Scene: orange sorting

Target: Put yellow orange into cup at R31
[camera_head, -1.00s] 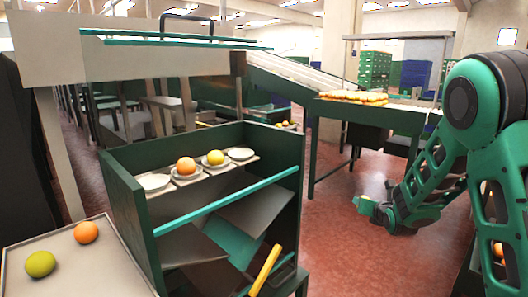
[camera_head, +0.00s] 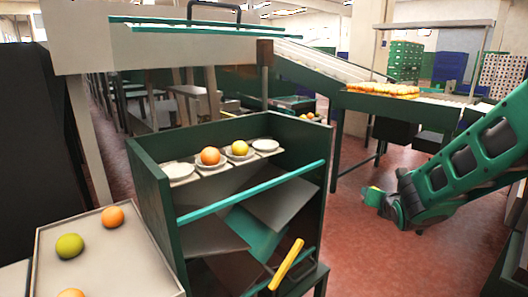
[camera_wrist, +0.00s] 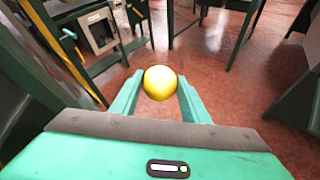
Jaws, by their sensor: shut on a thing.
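My gripper (camera_wrist: 160,90) is shut on a yellow orange (camera_wrist: 160,82), which sits between the two fingertips in the wrist view. In the head view my gripper (camera_head: 373,196) is low over the red floor, right of the green rack, with a small yellow patch at its tip. No R31 label is readable.
The green rack (camera_head: 160,205) has high side walls and a teal front bar (camera_head: 255,192). A tray (camera_head: 105,262) at lower left holds a green-yellow fruit (camera_head: 69,246) and orange ones. A conveyor (camera_head: 430,108) stands behind. Open floor (camera_head: 350,245) lies between rack and arm.

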